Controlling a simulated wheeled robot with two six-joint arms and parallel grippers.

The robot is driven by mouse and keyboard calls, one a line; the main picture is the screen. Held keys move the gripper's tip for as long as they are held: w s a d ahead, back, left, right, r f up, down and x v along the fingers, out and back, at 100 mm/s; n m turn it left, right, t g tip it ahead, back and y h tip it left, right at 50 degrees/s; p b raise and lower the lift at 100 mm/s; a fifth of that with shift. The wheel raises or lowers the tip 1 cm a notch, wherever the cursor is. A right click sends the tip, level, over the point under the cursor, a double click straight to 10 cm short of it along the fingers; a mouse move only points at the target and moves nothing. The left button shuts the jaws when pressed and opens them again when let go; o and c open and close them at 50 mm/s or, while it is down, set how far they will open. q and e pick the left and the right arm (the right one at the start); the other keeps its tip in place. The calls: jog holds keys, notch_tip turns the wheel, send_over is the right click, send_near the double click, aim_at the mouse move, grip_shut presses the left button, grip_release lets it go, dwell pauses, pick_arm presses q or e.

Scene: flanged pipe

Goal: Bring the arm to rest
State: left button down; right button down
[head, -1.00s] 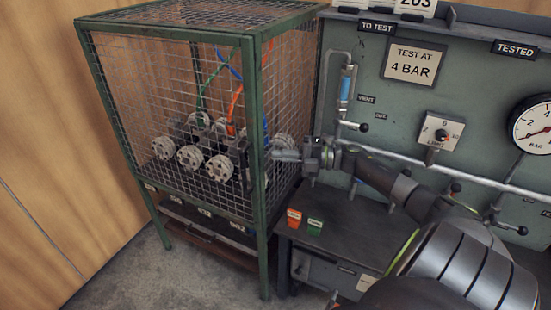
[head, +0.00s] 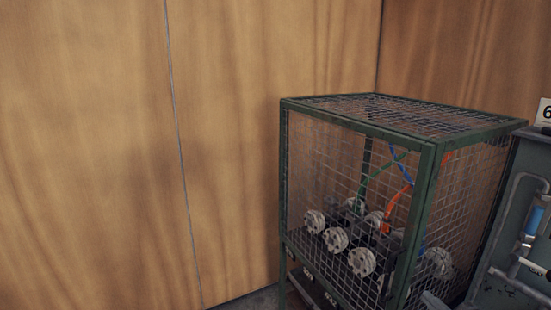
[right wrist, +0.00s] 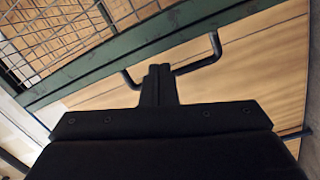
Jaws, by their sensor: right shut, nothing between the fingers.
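My right gripper (right wrist: 160,82) is shut and empty, pointing at a green-framed mesh cage (right wrist: 150,35) in the right wrist view. A dark bent handle (right wrist: 207,57) shows on both sides of the fingers, which hide its middle. I cannot tell whether the fingers touch it. The rest of the right arm is out of that view. My left gripper is in neither view.
The cage holds several pale flanged wheels (head: 335,239) and green, blue and orange hoses (head: 396,212). A wood-panelled wall (head: 90,150) fills the left. A green test panel (head: 505,255) with a blue-tubed gauge (head: 534,220) stands at the right edge.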

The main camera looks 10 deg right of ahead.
jog(key=s+a+f+m+g+h, duration=0.25)
jog(key=s+f+m+h, duration=0.2)
jog(key=s+m, duration=0.25)
jog(key=s+a+f+m+g+h, duration=0.2)
jog(key=s+f+m+g+h, duration=0.2)
jog(key=s+f+m, duration=0.2)
jog(key=s+a+f+m+g+y, duration=0.15)
jog(key=s+a+g, duration=0.25)
jog(key=s, duration=0.4)
jog(key=s+a+f+m+g, duration=0.1)
jog(key=s+a+m+g, duration=0.3)
jog(key=s, duration=0.4)
notch_tip(320, 180, down, 25)
jog(key=s+d+n+g, duration=0.1)
jog(key=s+a+f+g+y, duration=0.1)
jog(key=s+f, duration=1.3)
jog(key=shift+s+a+f, duration=0.2)
jog(key=shift+s+f, duration=0.05)
jog(key=shift+f, duration=0.05)
